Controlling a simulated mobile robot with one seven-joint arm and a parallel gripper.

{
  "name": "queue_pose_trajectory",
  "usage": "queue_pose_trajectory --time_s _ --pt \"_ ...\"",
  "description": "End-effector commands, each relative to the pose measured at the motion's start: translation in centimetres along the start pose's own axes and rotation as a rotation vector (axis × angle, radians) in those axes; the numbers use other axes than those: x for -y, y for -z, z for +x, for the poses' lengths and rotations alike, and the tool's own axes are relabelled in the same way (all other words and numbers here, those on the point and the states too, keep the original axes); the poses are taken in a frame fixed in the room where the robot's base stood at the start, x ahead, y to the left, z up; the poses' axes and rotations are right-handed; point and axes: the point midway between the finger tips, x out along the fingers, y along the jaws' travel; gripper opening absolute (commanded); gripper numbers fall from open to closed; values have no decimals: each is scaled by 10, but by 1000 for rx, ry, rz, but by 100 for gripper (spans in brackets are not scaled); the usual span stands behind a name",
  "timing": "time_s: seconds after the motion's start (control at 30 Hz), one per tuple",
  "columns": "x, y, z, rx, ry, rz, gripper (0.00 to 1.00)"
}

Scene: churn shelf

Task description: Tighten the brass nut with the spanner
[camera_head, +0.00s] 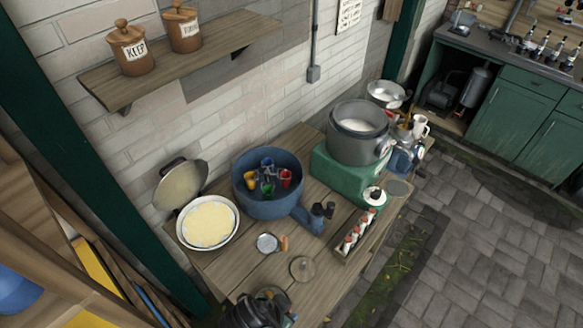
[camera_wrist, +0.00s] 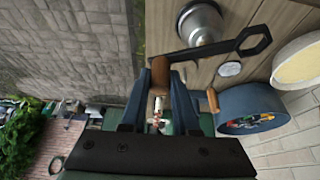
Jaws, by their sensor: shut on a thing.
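My gripper (camera_wrist: 161,78) is shut on the brown handle of a dark spanner (camera_wrist: 216,47) in the wrist view. The spanner's shaft runs to the right from the fingers and ends in an open ring with a hexagonal hole. The ring appears above the wooden bench, with no nut visible inside it. I cannot make out the brass nut in either view. A bell-shaped metal piece (camera_wrist: 202,22) shows just behind the shaft in the wrist view.
The bench (camera_head: 235,270) holds a blue tub (camera_head: 254,204) with coloured cups, a pale round pan (camera_head: 208,222), a small metal dish (camera_head: 267,242), a round disc (camera_head: 302,268) and a bottle rack (camera_head: 357,235). A large metal pot (camera_head: 358,145) stands on a green block (camera_head: 335,176).

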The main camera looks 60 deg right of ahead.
Motion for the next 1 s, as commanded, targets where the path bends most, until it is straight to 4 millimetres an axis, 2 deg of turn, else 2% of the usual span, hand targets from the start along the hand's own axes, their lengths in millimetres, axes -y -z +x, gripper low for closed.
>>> queue_pose_trajectory --time_s 0.03,0.2,0.87,1.0 --pt "-9 15 -7 0 -37 87 0" --pt "-25 31 -2 1 -103 247 0" --pt "-26 18 32 2 -111 269 0" --pt "-26 20 28 2 -110 268 0"
